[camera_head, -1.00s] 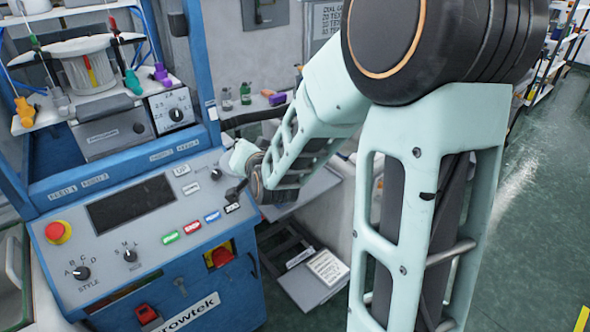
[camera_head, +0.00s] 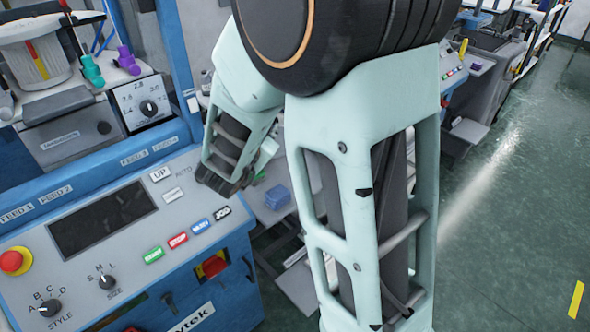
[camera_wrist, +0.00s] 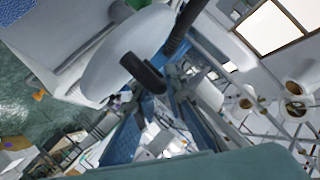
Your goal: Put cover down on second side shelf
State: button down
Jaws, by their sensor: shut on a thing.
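In the wrist view a pale, smooth, rounded piece, apparently the cover (camera_wrist: 122,52), fills the upper left. Dark fingers of my gripper (camera_wrist: 160,55) lie against it, and the gripper is shut on it. Its far side is cut off by the picture edge. In the head view my arm hides the gripper and the cover. A grey side shelf (camera_head: 262,212) beside the near machine carries a blue block (camera_head: 278,197). A lower grey shelf (camera_head: 298,284) is partly behind my arm. Another small grey shelf (camera_head: 468,131) juts out from a machine further back. I cannot tell which is the second side shelf.
The blue machine's control panel (camera_head: 130,225) with its buttons stands close at the left. The green floor (camera_head: 500,220) is open on the right, with a yellow marking (camera_head: 576,300). More machines and benches line the row at the back.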

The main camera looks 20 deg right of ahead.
jog(key=s+d+f+m+g+h+b, duration=0.25)
jog(key=s+m+g+h, duration=0.2)
jog(key=s, duration=0.45)
jog(key=w+d+f, duration=0.2)
jog(key=w+f, duration=0.1)
jog(key=w+d+f, duration=0.5)
jog(key=w+d, duration=0.1)
jog(key=w, duration=0.1)
jog(key=shift+f, duration=0.4)
jog(key=shift+w+d+f, duration=0.2)
jog(key=shift+w+f, duration=0.2)
jog(key=shift+f, duration=0.15)
notch_tip(320, 180, down, 3)
jog(key=shift+w+f, duration=0.15)
jog(key=c, duration=2.4)
grip_release()
jog(key=shift+f, duration=0.1)
jog(key=o, duration=0.4)
jog(key=shift+o, duration=0.2)
